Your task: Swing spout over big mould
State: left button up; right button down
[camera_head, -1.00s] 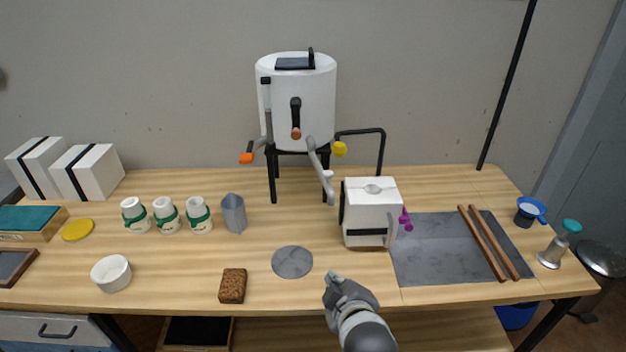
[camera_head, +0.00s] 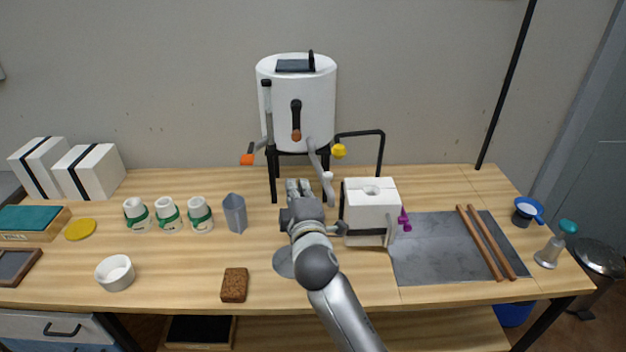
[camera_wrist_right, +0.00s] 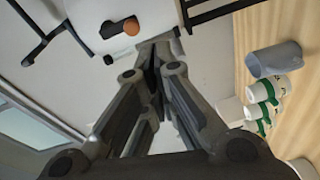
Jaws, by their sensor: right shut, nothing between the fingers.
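A white tank (camera_head: 297,105) on black legs stands at the back. Its grey spout (camera_head: 318,160) slopes down towards the front, ending in a pale tip (camera_head: 328,182). The big mould (camera_head: 371,191), a white block with a round hole on top and a purple clamp, sits on the table to the right of the spout tip. My right gripper (camera_head: 298,187) is shut and empty, just left of the spout; I cannot tell whether they touch. In the right wrist view its closed fingertips (camera_wrist_right: 153,58) point towards the tank. My left gripper is out of view.
A grey jug (camera_head: 234,213) and several green-banded white cups (camera_head: 168,215) stand to the left. A brown sponge (camera_head: 234,285) lies near the front edge. A black bent rod (camera_head: 382,150) rises behind the mould. A grey slab (camera_head: 430,250) with two wooden sticks lies right.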

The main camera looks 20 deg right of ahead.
jog(key=d, duration=0.1)
jog(key=w+d+p, duration=0.1)
jog(key=w+d, duration=0.1)
jog(key=d, duration=0.1)
jog(key=shift+f+p, duration=0.4)
jog(key=shift+d, duration=0.1)
